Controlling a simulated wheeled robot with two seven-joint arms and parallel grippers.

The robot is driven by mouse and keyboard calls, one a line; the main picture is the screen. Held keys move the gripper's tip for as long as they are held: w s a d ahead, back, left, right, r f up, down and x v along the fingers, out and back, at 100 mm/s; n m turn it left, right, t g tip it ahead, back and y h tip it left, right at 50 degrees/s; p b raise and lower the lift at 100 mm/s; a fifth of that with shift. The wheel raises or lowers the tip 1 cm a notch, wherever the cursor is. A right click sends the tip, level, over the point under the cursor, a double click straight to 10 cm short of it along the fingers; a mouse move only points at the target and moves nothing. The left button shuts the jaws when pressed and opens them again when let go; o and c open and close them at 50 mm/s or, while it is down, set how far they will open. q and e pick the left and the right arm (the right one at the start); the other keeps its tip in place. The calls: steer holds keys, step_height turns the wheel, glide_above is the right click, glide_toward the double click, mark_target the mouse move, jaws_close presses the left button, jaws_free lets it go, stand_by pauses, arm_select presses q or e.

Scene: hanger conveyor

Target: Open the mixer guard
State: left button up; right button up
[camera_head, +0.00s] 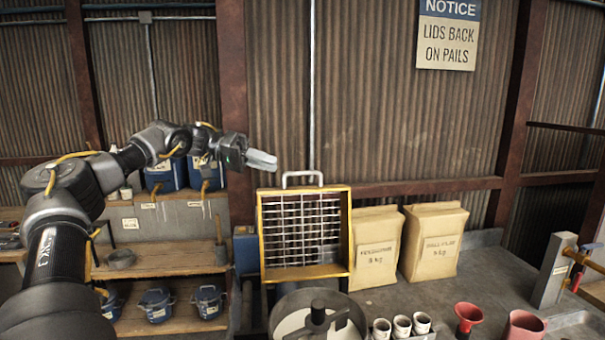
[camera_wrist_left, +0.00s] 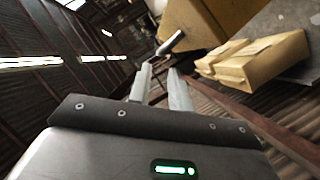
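The mixer guard is a yellow frame with a metal grid (camera_head: 262,232) and a pale handle (camera_head: 302,174) on its top edge. It stands upright behind the round mixer bowl (camera_head: 277,318), whose top shows uncovered with a dark hub in it. In the left wrist view the handle (camera_wrist_left: 171,43) and the guard's yellow side (camera_wrist_left: 207,25) show beyond the fingers. My left gripper (camera_head: 268,159) is just left of and above the handle, apart from it. Its fingers (camera_wrist_left: 160,72) are apart with nothing between them. My right gripper is not in view.
Two tan paper bags (camera_head: 434,242) stand right of the guard on the grey bench (camera_head: 493,265). White cups (camera_head: 402,325), a red funnel (camera_head: 467,314) and a red pot (camera_head: 524,325) stand in front. Shelves with blue pails (camera_head: 157,303) are at left. Air above the guard is clear.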

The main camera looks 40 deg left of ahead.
mark_target(303, 174)
arm_select(q)
steer(key=p+x, duration=0.3)
steer(key=x, duration=0.5)
steer(key=shift+w+d+f, duration=0.1)
steer(key=shift+w+d, duration=0.05)
steer(key=shift+w, duration=0.05)
steer(key=shift+w+d+f, duration=0.2)
steer(key=shift+w+d, duration=0.1)
steer(key=shift+d, duration=0.15)
jaws_close()
